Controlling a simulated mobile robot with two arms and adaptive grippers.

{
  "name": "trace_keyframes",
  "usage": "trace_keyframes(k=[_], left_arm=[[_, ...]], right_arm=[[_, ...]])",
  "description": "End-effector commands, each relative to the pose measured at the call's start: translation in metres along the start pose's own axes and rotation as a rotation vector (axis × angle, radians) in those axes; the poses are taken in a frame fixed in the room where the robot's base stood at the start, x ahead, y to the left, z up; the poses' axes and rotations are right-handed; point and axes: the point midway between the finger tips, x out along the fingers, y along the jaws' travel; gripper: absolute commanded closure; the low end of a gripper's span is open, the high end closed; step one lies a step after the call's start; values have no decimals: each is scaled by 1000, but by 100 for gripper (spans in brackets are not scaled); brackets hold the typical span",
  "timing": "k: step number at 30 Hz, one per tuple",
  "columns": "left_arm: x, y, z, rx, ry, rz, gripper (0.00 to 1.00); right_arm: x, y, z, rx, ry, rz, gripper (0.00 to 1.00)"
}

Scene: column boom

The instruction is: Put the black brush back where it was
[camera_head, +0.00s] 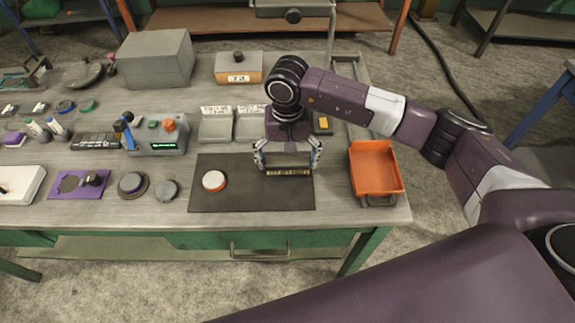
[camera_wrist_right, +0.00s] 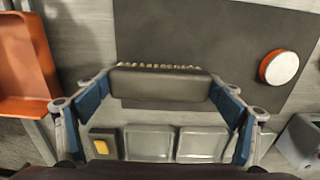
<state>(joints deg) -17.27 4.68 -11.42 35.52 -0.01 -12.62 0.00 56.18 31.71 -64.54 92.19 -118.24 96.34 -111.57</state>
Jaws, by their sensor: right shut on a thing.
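My right gripper (camera_head: 287,160) is shut on the black brush (camera_wrist_right: 160,85), with its fingers at the two ends of the brush's long dark body. In the head view a pale bristle strip of the brush (camera_head: 288,173) shows between the fingertips, over the right part of the dark mat (camera_head: 245,198). I cannot tell whether the brush touches the mat (camera_wrist_right: 225,30). The gripper also shows in the wrist view (camera_wrist_right: 158,90). My left gripper is not in view.
An orange tray (camera_head: 375,151) stands right of the mat. A white puck with a red-orange side (camera_head: 214,181) lies on the mat's left part. Grey bins (camera_head: 216,126) and a yellow-black item (camera_head: 323,124) are behind. A grey device (camera_head: 158,135) stands left. The mat's front is clear.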

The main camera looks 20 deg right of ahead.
Motion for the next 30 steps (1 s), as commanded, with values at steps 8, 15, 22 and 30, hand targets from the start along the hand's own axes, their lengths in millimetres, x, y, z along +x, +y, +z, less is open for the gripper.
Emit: trace_keyframes(k=[8, 15, 22, 30], left_arm=[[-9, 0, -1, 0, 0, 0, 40], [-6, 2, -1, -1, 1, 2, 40], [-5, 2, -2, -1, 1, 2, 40], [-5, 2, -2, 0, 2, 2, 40]], right_arm=[[30, 0, 0, 0, 0, 0, 33], [32, 0, 0, 0, 0, 1, 33], [32, 0, 0, 0, 0, 1, 0], [32, 0, 0, 0, 0, 1, 0]])
